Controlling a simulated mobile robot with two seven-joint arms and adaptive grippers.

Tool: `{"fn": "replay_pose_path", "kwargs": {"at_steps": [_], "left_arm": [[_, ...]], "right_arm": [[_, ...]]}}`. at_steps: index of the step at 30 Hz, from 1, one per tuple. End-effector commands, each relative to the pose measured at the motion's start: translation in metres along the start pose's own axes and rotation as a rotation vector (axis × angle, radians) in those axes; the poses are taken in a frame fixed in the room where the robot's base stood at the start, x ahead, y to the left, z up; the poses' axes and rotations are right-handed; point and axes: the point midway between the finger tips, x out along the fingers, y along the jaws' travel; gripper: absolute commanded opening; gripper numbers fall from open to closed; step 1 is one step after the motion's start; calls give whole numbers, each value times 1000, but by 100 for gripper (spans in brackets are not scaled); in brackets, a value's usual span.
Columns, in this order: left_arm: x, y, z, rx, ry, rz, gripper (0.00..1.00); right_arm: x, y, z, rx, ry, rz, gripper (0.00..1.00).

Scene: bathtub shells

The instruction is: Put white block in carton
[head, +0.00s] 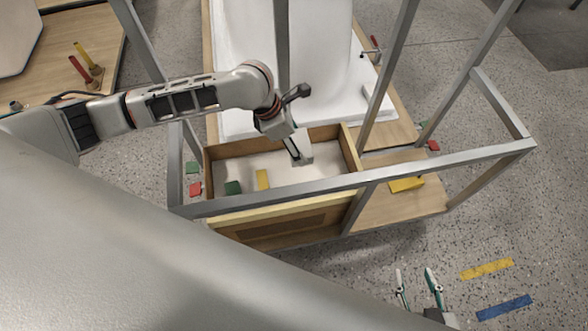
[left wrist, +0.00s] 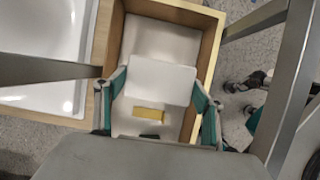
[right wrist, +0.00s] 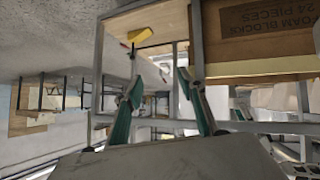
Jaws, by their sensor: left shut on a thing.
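The carton (head: 352,150) is an open brown box with a pale inside, standing in front of the white tub in the head view. My left gripper (head: 298,148) points down over the carton's right part. In the left wrist view my left gripper (left wrist: 158,92) is shut on the white block (left wrist: 160,78), a pale slab between the teal fingers, with the carton's inside (left wrist: 165,40) behind it. The exact height above the carton floor is hard to tell. My right gripper (head: 415,276) is open and empty near the bottom edge; it also shows in the right wrist view (right wrist: 160,82).
A yellow block (head: 262,179) and a green block (head: 233,187) lie in the carton. A metal frame bar (head: 420,167) crosses in front, with posts around. Another yellow block (head: 406,184) lies on the wooden board right of the carton. A red block (head: 195,189) lies outside left.

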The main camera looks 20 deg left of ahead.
Motion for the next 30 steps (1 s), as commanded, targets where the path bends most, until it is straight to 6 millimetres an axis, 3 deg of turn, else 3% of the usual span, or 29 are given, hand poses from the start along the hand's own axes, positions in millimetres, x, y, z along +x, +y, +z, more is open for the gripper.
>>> {"fn": "replay_pose_path", "kwargs": {"at_steps": [1, 9, 17, 25, 30], "left_arm": [[21, -4, -11, -6, 8, -12, 59], [76, -4, -34, -5, 7, -9, 59], [92, -1, -39, -1, 2, -1, 59], [127, -4, -56, -7, 7, -9, 59], [145, -2, -62, -4, 4, -5, 59]], "right_arm": [[1, -4, 6, 4, -6, -7, 40], [7, -10, -3, 10, 12, -20, 40], [8, -7, -14, 9, 34, -16, 40], [9, -14, 3, 15, 8, -29, 40], [10, -18, -12, 30, 43, -37, 40]]}}
